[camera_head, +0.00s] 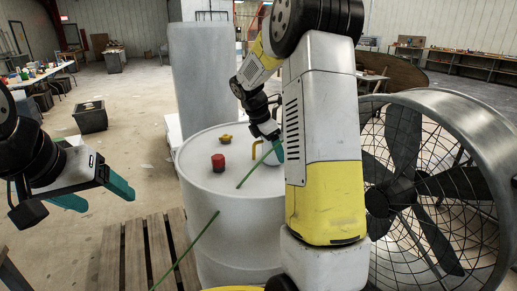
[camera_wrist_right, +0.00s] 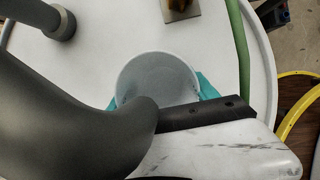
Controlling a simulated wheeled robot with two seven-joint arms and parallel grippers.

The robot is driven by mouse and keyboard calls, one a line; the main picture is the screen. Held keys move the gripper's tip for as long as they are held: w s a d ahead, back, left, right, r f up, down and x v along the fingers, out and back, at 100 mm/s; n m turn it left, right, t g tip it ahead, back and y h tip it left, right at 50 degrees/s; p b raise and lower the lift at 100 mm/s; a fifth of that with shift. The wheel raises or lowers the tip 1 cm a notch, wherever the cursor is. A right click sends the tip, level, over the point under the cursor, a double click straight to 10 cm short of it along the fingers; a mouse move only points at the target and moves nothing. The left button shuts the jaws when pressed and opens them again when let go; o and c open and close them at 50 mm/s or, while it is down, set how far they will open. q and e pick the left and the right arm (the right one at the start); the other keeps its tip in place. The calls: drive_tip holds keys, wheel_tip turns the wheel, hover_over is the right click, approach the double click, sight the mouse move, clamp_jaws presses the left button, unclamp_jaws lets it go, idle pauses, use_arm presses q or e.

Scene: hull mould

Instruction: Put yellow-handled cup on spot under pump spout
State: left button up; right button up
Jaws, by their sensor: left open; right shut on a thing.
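The yellow-handled cup (camera_head: 257,153) is at the top of the white drum (camera_head: 225,230) in the head view, partly hidden by my right gripper and arm; its yellow handle shows. In the right wrist view I look down into the round, pale, empty-looking cup (camera_wrist_right: 157,78). My right gripper (camera_head: 276,148) is shut on the cup, with teal fingers on both sides of it in the wrist view. I cannot tell whether the cup touches the drum top. My left gripper (camera_head: 100,195) is open and empty, left of the drum. The pump spout and spot are not clearly identifiable.
A red cap (camera_head: 218,162) and a yellow fitting (camera_head: 225,139) stand on the drum. A big fan (camera_head: 415,190) stands right; a wooden pallet (camera_head: 140,250) lies below.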

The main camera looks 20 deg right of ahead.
drive_tip(key=o, duration=1.4)
drive_tip(key=shift+f, duration=0.1)
drive_tip(key=v, duration=1.2)
drive_tip(key=s+a+m+t+y, duration=0.2)
drive_tip(key=s+a+m, duration=0.1)
drive_tip(key=s+m, duration=0.3)
drive_tip(key=s+a+m+t+y, duration=0.1)
drive_tip(key=s+a+m+y, duration=0.1)
drive_tip(key=s+m, duration=0.4)
drive_tip(key=s+a+m+t+y, duration=0.2)
drive_tip(key=s+a+m, duration=0.3)
drive_tip(key=s, duration=0.9)
drive_tip(key=shift+a+f+m+t+y, duration=0.1)
drive_tip(key=shift+m+t+y, duration=0.2)
drive_tip(key=shift+m, duration=0.7)
